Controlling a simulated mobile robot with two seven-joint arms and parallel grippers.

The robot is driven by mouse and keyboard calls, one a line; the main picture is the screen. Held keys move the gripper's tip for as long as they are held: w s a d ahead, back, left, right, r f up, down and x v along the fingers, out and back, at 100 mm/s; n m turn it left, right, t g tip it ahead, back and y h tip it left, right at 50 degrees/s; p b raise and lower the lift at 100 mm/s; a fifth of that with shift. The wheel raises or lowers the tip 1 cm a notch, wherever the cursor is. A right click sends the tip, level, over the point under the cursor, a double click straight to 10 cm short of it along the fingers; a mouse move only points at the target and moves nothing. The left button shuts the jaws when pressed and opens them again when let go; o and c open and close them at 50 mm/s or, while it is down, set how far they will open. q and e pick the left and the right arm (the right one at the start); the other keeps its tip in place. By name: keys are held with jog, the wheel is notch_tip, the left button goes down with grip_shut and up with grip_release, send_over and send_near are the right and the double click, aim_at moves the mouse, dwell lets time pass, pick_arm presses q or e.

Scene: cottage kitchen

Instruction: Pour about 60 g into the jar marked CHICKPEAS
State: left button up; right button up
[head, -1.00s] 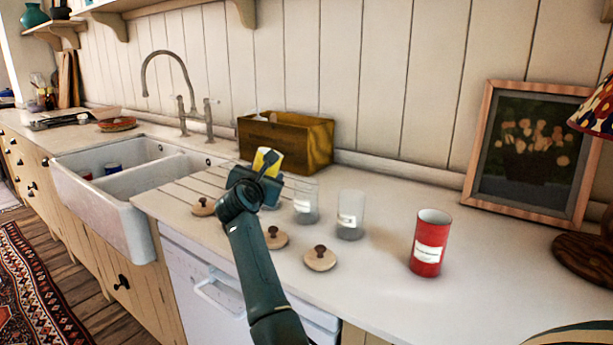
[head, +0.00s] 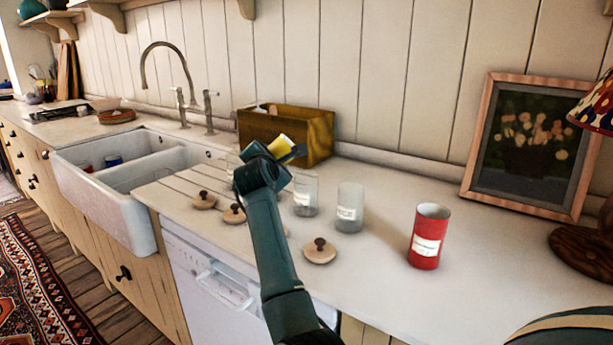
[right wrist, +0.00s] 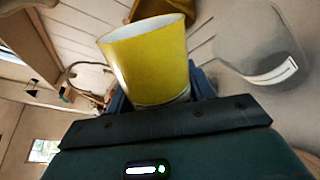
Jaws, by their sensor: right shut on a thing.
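My right gripper (head: 279,163) is shut on a yellow can (head: 282,146), above the counter by the glass jars. The can is tilted in the head view; the right wrist view shows the yellow can (right wrist: 150,62) with its open rim and pale inside, no contents visible. A glass jar (head: 305,196) stands just right of the gripper, another jar (head: 350,208) right of that, and a third (head: 233,163) is partly hidden behind the gripper. One jar (right wrist: 262,45) shows in the wrist view. I cannot read which label says CHICKPEAS. My left gripper is out of view.
Wooden lids with dark knobs (head: 320,252) lie in front of the jars. A red can (head: 429,238) stands to the right. A wooden box (head: 318,135) is behind, a sink (head: 125,175) at left, a framed picture (head: 530,145) at back right. The counter around the red can is clear.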

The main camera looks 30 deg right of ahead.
jog(key=shift+f, duration=0.7)
jog(key=shift+f+m+b, duration=0.25)
jog(key=shift+m+b, duration=0.15)
jog(key=shift+b, duration=0.05)
jog(key=shift+w+r, duration=0.1)
jog(key=shift+r, duration=0.05)
jog(key=shift+r+m+y, duration=0.3)
jog(key=shift+m, duration=0.1)
jog(key=shift+a+r+m, duration=0.1)
jog(key=shift+r+m, duration=0.2)
jog(key=shift+m, duration=0.3)
jog(key=shift+r+m+y+p, duration=0.3)
jog(key=shift+r, duration=0.1)
jog(key=shift+f+m+b, duration=0.25)
jog(key=shift+m+b, duration=0.05)
jog(key=shift+m, duration=0.1)
jog(key=shift+s+d+f+m+y, duration=0.1)
jog(key=shift+s+d+m+y, duration=0.1)
jog(key=shift+d+m+y, duration=0.15)
jog(key=shift+d+r+m, duration=0.1)
jog(key=shift+r+m, duration=0.15)
jog(key=shift+m, duration=0.1)
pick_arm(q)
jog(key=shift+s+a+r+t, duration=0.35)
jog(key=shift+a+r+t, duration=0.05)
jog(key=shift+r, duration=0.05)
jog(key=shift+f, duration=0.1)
pick_arm(e)
jog(key=shift+s+d+r+y, duration=0.1)
jog(key=shift+y, duration=0.15)
